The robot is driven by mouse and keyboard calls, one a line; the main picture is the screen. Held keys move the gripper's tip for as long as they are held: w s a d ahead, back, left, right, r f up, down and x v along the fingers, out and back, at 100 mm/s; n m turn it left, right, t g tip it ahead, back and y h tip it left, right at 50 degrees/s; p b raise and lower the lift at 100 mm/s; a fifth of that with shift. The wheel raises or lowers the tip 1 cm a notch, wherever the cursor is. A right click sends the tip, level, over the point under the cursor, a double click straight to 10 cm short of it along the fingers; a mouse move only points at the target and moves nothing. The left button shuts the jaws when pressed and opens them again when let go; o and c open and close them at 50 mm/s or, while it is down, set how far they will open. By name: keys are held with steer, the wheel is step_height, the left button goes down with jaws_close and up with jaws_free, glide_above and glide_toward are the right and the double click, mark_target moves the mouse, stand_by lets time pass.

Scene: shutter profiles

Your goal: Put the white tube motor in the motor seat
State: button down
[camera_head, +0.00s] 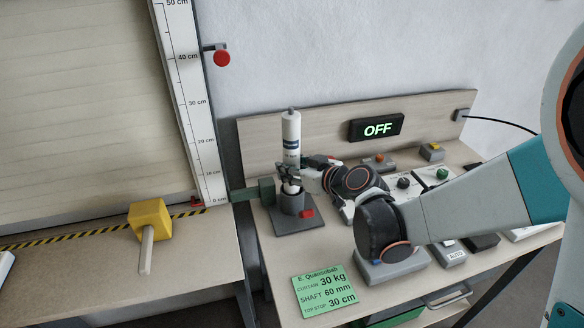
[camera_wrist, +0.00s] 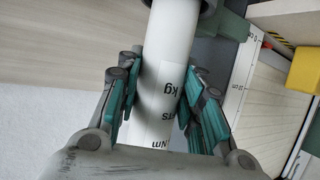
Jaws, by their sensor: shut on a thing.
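The white tube motor (camera_head: 291,133) stands upright at the grey motor seat (camera_head: 293,204) on the bench. Its lower end is at the mouth of the seat's cup; how deep it sits I cannot tell. My gripper (camera_head: 288,174) is shut on the tube's lower part, just above the seat. In the wrist view, the teal-padded fingers of my gripper (camera_wrist: 160,105) lie on both sides of the white tube motor (camera_wrist: 162,80), and the dark rim of the motor seat (camera_wrist: 208,8) shows around the tube's end. A red piece (camera_head: 307,213) is on the seat's base.
A green card (camera_head: 323,289) lies at the bench front. Control boxes stand right of the seat, partly behind my arm. An OFF display (camera_head: 376,128) is on the back board. A yellow block (camera_head: 150,219) with a pale rod and a height scale (camera_head: 190,100) are at the left.

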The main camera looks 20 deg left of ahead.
steer(key=c, duration=1.1)
jaws_free()
steer(key=p+v, duration=0.3)
steer(key=v, duration=0.9)
steer(key=shift+r, duration=0.15)
